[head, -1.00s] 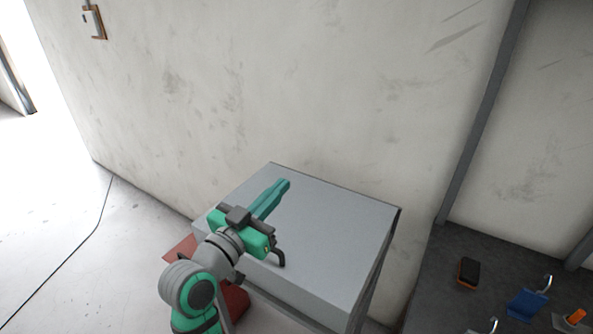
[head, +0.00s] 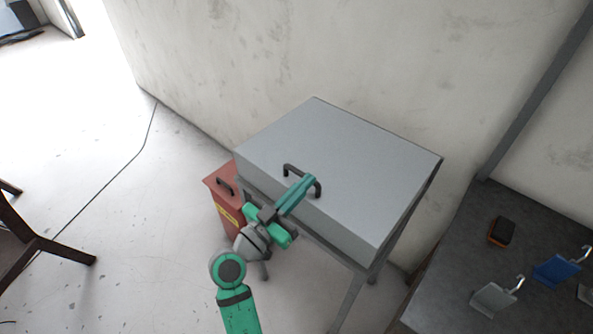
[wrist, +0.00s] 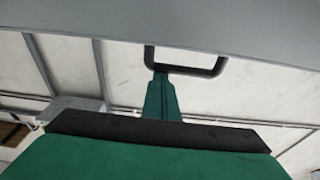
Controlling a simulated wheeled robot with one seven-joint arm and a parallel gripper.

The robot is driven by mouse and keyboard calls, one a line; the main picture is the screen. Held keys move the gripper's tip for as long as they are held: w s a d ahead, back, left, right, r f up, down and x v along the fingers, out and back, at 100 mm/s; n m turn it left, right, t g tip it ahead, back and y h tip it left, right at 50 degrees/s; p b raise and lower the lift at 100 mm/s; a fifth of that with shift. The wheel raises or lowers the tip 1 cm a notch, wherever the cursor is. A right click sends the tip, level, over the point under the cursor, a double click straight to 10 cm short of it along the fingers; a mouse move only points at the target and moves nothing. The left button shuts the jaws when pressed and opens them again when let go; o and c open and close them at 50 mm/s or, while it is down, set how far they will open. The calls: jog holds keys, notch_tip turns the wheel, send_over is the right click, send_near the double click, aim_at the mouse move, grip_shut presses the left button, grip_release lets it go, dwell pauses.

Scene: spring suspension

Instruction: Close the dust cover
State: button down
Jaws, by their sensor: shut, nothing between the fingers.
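The dust cover (head: 350,150) is a grey box-like lid with a dark handle (head: 288,170) on its front side. It lies down over the top of a stand with metal legs in the head view. My gripper (head: 303,188) is shut and empty, its fingertips at the handle. In the wrist view the grey cover (wrist: 230,25) spans the top, with the handle (wrist: 190,70) hanging below its edge. The shut fingers (wrist: 160,82) point up to the left part of the handle. I cannot tell whether they touch it.
A red bin (head: 222,196) with a dark handle stands left of the stand. A dark table (head: 450,260) at the right holds a black and orange item (head: 501,232) and metal hooks with blue and grey plates. A wall is behind. The floor at left is mostly clear.

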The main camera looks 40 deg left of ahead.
notch_tip(320, 180, down, 2)
jog(key=shift+f, duration=0.25)
jog(key=shift+s, duration=0.1)
notch_tip(320, 180, up, 6)
jog(key=f, duration=0.1)
jog(key=s+f, duration=0.4)
jog(key=s, duration=0.5)
jog(key=shift+s, duration=0.15)
